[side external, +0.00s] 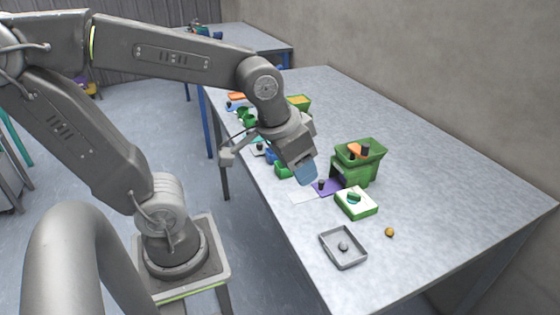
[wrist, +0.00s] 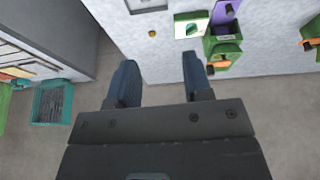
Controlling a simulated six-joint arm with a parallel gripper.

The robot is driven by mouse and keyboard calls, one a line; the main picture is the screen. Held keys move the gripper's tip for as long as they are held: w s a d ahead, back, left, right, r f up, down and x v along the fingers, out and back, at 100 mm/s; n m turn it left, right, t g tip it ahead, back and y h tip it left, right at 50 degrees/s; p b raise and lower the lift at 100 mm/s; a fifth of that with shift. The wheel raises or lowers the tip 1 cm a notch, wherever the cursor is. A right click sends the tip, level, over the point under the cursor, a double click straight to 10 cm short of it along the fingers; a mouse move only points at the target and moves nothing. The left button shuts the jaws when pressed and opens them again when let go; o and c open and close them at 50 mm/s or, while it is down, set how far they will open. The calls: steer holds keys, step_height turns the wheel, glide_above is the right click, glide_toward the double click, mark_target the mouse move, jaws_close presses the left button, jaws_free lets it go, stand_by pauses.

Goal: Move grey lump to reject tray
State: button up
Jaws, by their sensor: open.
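A small grey lump (side external: 343,246) lies inside a shallow grey tray (side external: 359,262) near the front edge of the table. The tray is partly visible at the top edge of the wrist view (wrist: 147,9), where I cannot make out the lump. My gripper (side external: 306,176) is above the table, up and left of the tray in the side view, apart from both. In the wrist view its two blue fingers (wrist: 160,78) are spread with nothing between them.
A small orange-brown lump (side external: 389,232) lies on the table right of the tray. A green box with a white top (side external: 368,211), a green hopper (side external: 365,173) and a purple piece (side external: 332,186) stand behind. Several coloured items stand farther back. The table's right side is clear.

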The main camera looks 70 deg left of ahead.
steer(key=shift+t, duration=0.6)
steer(key=s, duration=0.1)
steer(key=s+r, duration=0.1)
steer(key=s+a, duration=0.1)
steer(key=s, duration=0.1)
steer(key=shift+r, duration=0.2)
steer(key=shift+c, duration=0.3)
stand_by(1.0)
